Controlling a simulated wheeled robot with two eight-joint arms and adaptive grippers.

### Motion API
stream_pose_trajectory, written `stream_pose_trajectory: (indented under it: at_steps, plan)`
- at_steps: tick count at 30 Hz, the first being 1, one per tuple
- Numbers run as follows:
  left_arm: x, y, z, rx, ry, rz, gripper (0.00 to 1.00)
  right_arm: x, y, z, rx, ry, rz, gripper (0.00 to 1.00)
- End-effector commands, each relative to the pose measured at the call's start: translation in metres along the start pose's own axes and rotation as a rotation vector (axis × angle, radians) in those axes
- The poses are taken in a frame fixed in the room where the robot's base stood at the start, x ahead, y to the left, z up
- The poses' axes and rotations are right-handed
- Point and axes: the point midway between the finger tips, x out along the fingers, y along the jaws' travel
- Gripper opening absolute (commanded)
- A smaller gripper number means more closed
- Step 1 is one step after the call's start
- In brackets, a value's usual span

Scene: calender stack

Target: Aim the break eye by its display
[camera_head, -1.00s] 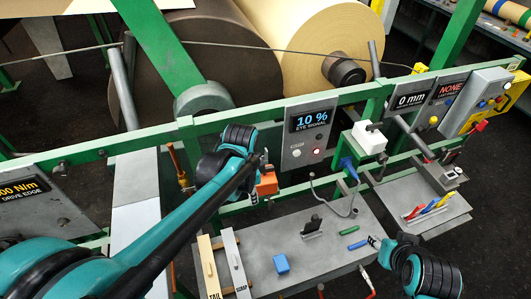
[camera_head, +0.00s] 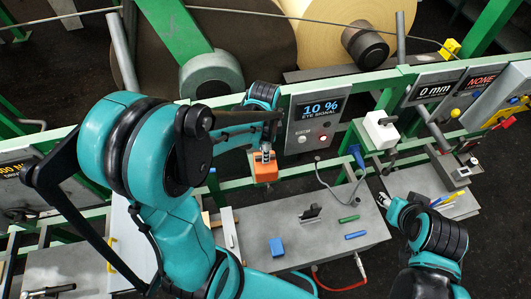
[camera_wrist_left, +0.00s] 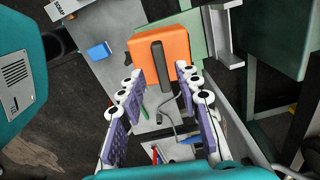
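The orange block (camera_head: 265,170), probably the break eye, sits on the green rail in the head view. It also shows in the left wrist view (camera_wrist_left: 180,50), with a dark upright bar (camera_wrist_left: 157,65) on its face. The display (camera_head: 321,108) to its right reads "10 % EYE SIGNAL". My left gripper (camera_head: 265,152) is at the block's upper side. In the left wrist view its purple-padded fingers (camera_wrist_left: 159,78) are spread, one on each side of the bar's lower end, with gaps to it. My right gripper (camera_head: 384,199) is beside the grey table's right edge; its fingers are too small to judge.
A grey table (camera_head: 290,228) below the rail carries a blue block (camera_head: 276,246), green and blue pens, and a dark clip. A white box (camera_head: 380,129) and a cable are right of the display. Large rolls (camera_head: 330,30) stand behind the rail.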

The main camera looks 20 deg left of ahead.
Motion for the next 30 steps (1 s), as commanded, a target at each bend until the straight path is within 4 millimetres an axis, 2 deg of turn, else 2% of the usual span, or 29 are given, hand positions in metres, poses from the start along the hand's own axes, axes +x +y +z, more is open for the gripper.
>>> stream_pose_trajectory:
  at_steps: [3,6,15,19,26,30]
  plan:
    - [0.016,-0.001,0.0,0.0,0.0,0.0,0.34,0.001,0.0,0.001,0.0,0.0,0.0,0.4]
    - [0.023,0.0,0.0,0.0,0.0,0.0,0.34,0.002,0.0,0.001,0.0,0.0,0.0,0.4]
    - [0.025,0.0,0.0,0.0,0.0,0.0,0.34,0.002,0.0,0.001,0.0,0.0,0.0,0.4]
    - [0.025,0.0,0.0,0.0,0.0,0.0,0.0,0.002,0.0,0.001,0.0,0.0,0.0,0.4]
    - [0.026,0.0,0.0,-0.015,0.0,-0.001,0.0,0.003,0.0,0.002,0.0,0.0,0.0,0.4]
    - [0.027,0.0,0.0,-0.123,0.0,-0.001,0.0,0.011,0.0,0.007,0.0,0.0,0.0,0.4]
